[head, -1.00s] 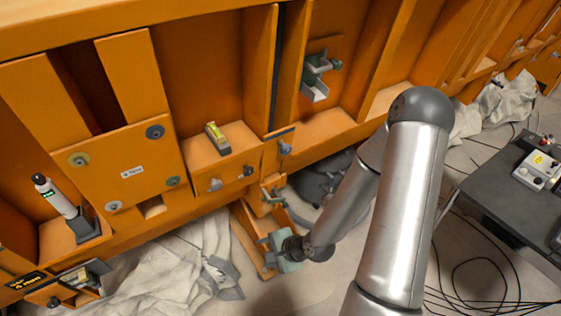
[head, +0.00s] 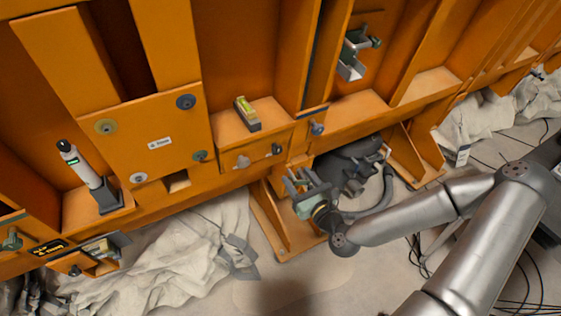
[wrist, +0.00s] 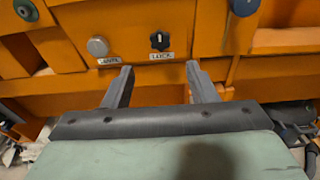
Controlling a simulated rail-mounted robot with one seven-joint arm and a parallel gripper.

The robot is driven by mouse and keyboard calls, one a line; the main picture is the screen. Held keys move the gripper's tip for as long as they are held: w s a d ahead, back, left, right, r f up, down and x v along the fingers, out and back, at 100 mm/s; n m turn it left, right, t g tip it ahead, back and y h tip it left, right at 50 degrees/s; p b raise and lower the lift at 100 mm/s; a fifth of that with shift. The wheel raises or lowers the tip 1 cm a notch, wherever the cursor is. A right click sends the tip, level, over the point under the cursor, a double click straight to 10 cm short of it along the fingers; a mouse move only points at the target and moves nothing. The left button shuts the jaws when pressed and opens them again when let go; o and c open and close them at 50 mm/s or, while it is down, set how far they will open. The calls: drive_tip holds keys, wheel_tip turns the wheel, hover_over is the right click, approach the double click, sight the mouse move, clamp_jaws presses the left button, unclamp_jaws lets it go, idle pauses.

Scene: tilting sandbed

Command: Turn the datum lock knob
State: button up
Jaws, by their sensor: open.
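The datum lock knob (wrist: 160,40) is a small dark knob with a white pointer mark, above a LOCK label, on the orange panel. It also shows in the head view (head: 277,149), to the right of a grey knob. My gripper (wrist: 158,72) is open and empty. In the wrist view its two fingers point toward the panel, with the knob beyond and between their tips, apart from them. In the head view my gripper (head: 302,178) is below and slightly right of the knob.
A round grey knob (wrist: 97,46) with a label sits left of the lock knob. A yellow-green level (head: 246,114) rests on the ledge above. A blue-grey knob (head: 317,128) projects nearby on the right. An orange bracket (head: 283,225) stands below, beside crumpled cloth (head: 190,250).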

sight(278, 152)
drive_tip(key=b+x, duration=0.8)
drive_tip(key=x, duration=0.3)
drive_tip(key=shift+w+a, duration=0.1)
drive_tip(key=shift+w, duration=0.15)
drive_tip(key=c, duration=0.9)
